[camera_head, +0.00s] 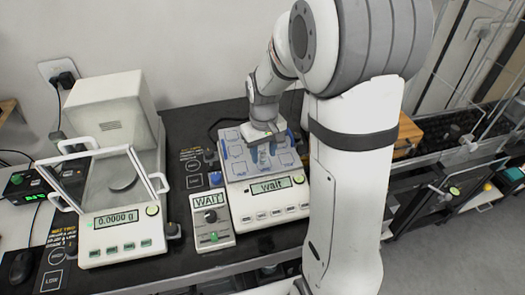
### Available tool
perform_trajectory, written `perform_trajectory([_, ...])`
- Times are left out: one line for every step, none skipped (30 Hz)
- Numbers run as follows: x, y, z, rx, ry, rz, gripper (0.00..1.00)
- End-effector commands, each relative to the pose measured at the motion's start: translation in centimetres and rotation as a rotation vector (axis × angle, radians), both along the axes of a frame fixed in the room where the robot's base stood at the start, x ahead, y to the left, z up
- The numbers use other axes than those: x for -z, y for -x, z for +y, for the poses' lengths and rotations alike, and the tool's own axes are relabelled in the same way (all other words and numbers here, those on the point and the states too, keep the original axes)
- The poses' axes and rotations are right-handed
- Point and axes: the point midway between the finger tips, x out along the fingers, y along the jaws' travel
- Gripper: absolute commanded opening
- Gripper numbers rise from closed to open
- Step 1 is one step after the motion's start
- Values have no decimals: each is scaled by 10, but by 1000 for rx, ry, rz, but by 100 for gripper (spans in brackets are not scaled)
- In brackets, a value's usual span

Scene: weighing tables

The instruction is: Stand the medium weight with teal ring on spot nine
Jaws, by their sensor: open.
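My gripper (264,155) is low over a blue plate (234,170) with marked square spots, on top of a white scale (265,199). It is open. The teal-ringed weight cannot be made out; the area between and under the fingers is too small and partly covered. The spot numbers are too small to read, so I cannot tell which is spot nine.
A white balance (122,226) with an open glass shield stands at the left and reads 0.0000 g. A small "WAIT" control box (211,217) stands between the two scales. A wooden box (408,136) is behind my arm at the right.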

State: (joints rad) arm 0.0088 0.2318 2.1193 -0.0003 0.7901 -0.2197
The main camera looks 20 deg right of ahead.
Motion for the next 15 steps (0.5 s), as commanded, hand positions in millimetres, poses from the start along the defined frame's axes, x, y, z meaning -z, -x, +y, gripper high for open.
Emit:
perform_trajectory([-1, 0, 0, 0, 0, 0, 41])
perform_trajectory([-3, 0, 0, 0, 0, 0, 41])
perform_trajectory([-6, 0, 0, 0, 0, -1, 41])
perform_trajectory([-8, -1, 0, 0, 0, -2, 41])
perform_trajectory([-11, -1, 0, -1, 0, -4, 41])
perform_trajectory([-17, -1, 0, -1, 0, -5, 41])
perform_trajectory([-23, -1, 0, -1, 0, -5, 41])
perform_trajectory([-29, -1, 0, -1, 0, -6, 41])
perform_trajectory([-37, -1, 0, -1, 0, -6, 41])
perform_trajectory([-44, -1, 0, -1, 0, -6, 41])
perform_trajectory([-51, -1, 0, -1, 0, -7, 41])
perform_trajectory([-60, -1, 0, -1, 0, -6, 41])
perform_trajectory([-67, -1, 1, -1, 0, -6, 41])
perform_trajectory([-73, -1, 1, -1, 0, -6, 41])
perform_trajectory([-81, -1, 1, -1, 0, -5, 41])
